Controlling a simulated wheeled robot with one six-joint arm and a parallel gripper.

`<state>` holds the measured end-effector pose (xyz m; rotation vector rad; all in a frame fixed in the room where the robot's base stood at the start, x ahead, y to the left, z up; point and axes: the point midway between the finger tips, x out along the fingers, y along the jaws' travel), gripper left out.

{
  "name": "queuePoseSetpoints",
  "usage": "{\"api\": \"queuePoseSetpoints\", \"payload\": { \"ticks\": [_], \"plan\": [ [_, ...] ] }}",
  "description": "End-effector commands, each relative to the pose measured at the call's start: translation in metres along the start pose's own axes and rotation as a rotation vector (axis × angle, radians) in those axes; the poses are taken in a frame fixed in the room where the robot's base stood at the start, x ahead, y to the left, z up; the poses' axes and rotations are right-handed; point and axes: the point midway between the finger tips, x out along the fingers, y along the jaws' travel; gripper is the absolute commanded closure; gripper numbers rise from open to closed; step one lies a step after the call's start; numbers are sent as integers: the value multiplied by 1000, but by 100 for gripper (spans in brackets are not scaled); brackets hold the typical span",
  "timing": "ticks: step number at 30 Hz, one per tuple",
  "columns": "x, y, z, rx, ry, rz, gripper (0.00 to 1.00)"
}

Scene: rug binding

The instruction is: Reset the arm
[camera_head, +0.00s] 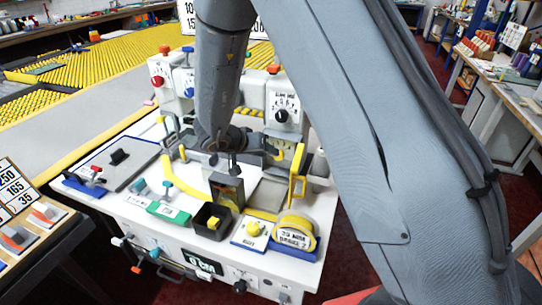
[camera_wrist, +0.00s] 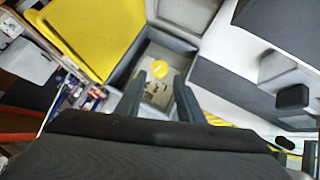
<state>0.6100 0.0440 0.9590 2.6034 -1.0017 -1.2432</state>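My arm reaches down over the white machine table (camera_head: 130,205) in the head view. My gripper (camera_head: 224,162) is small there and partly hidden against the machine. In the wrist view my gripper (camera_wrist: 160,88) has its two dark fingers apart, with nothing held between them.
A black box with a yellow piece (camera_head: 212,222), a yellow knob on a blue-edged plate (camera_head: 254,230) and a yellow labelled drum (camera_head: 296,234) stand along the table's front. A yellow upright frame (camera_head: 298,172) stands close right of my gripper. Number cards (camera_head: 14,190) stand at left.

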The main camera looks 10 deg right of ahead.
Motion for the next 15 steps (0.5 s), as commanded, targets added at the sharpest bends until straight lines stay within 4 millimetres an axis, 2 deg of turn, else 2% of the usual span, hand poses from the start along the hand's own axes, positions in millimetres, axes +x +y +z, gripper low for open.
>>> {"api": "queuePoseSetpoints", "payload": {
  "ticks": [4,15],
  "plan": [
    [-10,0,0,-1,0,0,65],
    [-11,0,-2,2,4,-13,65]
  ]
}}
